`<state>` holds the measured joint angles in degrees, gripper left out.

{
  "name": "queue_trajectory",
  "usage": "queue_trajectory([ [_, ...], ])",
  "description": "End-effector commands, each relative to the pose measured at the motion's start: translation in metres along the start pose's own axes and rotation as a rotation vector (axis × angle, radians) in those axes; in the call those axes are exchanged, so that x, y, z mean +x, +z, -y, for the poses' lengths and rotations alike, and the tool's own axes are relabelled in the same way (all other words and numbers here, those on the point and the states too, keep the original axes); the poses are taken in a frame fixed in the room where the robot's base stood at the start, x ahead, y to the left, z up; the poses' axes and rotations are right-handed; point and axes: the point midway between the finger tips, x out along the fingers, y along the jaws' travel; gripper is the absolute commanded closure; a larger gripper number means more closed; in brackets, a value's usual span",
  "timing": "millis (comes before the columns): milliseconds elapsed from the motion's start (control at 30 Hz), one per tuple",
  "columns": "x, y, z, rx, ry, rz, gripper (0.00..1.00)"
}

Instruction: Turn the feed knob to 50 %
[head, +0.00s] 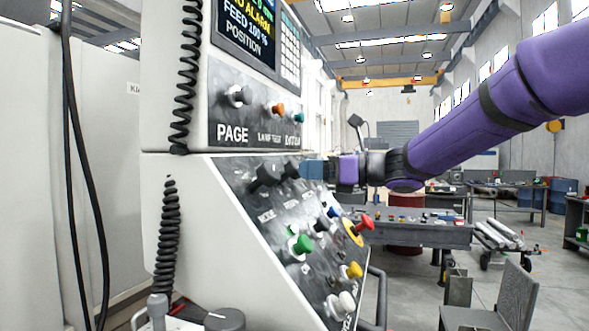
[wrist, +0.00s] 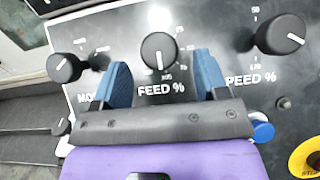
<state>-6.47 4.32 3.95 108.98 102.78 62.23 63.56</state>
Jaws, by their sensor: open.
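The feed knob (wrist: 158,52) is round and black with a white pointer line. It sits above the "FEED %" label in the wrist view, and its pointer points down toward a small mark that I cannot read clearly. My gripper (wrist: 160,78) is open, with one blue finger on each side below the knob; I cannot tell whether either touches it. In the head view my gripper (head: 315,170) is at the right edge of the sloped panel, near the black knobs. The screen (head: 245,28) reads "FEED 100 %".
Another black knob (wrist: 66,68) is to the left and the speed knob (wrist: 280,34) to the right. A red mushroom button with a yellow ring (head: 353,232), a green button (head: 301,244) and a yellow button (head: 351,271) stick out lower on the panel.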

Motion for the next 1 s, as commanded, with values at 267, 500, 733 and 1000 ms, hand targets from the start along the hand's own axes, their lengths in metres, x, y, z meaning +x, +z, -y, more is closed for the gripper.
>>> queue_trajectory([
  [267,0.038,0.000,0.000,-0.002,0.001,0.000,0.33],
  [500,0.047,0.000,0.000,-0.002,-0.001,0.000,0.33],
  [733,0.047,0.000,0.000,-0.002,-0.001,0.000,0.40],
  [1000,0.047,0.000,0.000,-0.002,0.000,0.000,0.79],
])
